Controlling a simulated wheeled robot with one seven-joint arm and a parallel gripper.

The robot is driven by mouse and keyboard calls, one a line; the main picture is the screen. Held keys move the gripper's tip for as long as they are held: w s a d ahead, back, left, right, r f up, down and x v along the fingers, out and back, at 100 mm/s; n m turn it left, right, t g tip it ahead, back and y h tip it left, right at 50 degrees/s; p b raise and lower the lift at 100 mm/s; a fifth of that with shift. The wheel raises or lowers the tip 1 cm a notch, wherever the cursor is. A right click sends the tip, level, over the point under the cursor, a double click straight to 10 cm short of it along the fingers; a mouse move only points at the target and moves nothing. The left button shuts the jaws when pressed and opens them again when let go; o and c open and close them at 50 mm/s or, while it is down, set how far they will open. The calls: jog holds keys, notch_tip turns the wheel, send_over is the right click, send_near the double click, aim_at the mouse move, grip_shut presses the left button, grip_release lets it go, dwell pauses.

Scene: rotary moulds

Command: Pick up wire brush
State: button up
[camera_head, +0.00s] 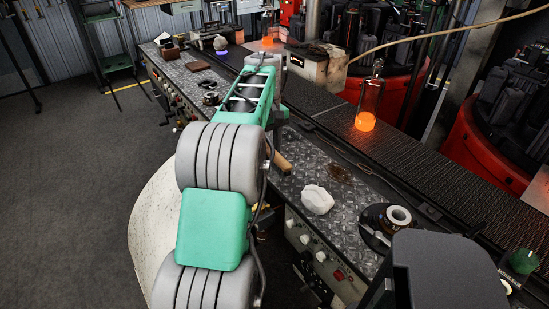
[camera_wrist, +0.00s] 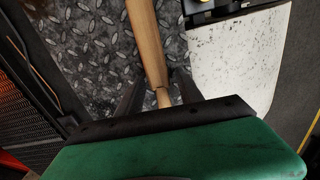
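A pale wooden handle (camera_wrist: 146,40), taken as the wire brush, runs down the wrist view over the metal plate; no bristles show. In the head view a short piece of the same wood (camera_head: 279,162) shows at the bench edge, beside my arm. My gripper (camera_wrist: 158,80) is over the handle's narrow lower end, with a dark finger on each side of it. The fingers stand apart, and a gap shows at the left finger. Whether the right finger touches the wood cannot be told. My arm hides the gripper in the head view.
The diamond-plate bench (camera_head: 297,181) holds a whitish lump (camera_head: 317,199) and a dark round dish (camera_head: 373,217) with a ring. Behind it runs a dark conveyor (camera_head: 405,165) with a glowing glass bottle (camera_head: 367,105). Open floor lies left.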

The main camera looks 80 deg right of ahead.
grip_shut()
jog(key=shift+r, duration=0.1)
dwell(0.6)
jog(key=shift+d+r, duration=0.1)
jog(key=shift+r, duration=0.45)
jog(key=r, duration=0.2)
jog(key=shift+w+d+r+p, duration=0.1)
jog(key=shift+w+r+p, duration=0.2)
jog(key=shift+r, duration=0.1)
jog(key=w+r, duration=0.1)
jog(key=w+d+r+p, duration=0.1)
jog(key=r, duration=0.1)
jog(key=w+d+r, duration=0.1)
jog(key=shift+w+r+p, duration=0.2)
jog(key=shift+r+p, duration=0.1)
jog(key=shift+r, duration=0.1)
jog(key=w+d+r+p, duration=0.4)
jog(key=w+p, duration=0.1)
jog(key=w, duration=0.3)
jog(key=shift+w+d+r+p, duration=0.15)
jog(key=shift+d+p, duration=0.1)
jog(key=shift+p, duration=0.15)
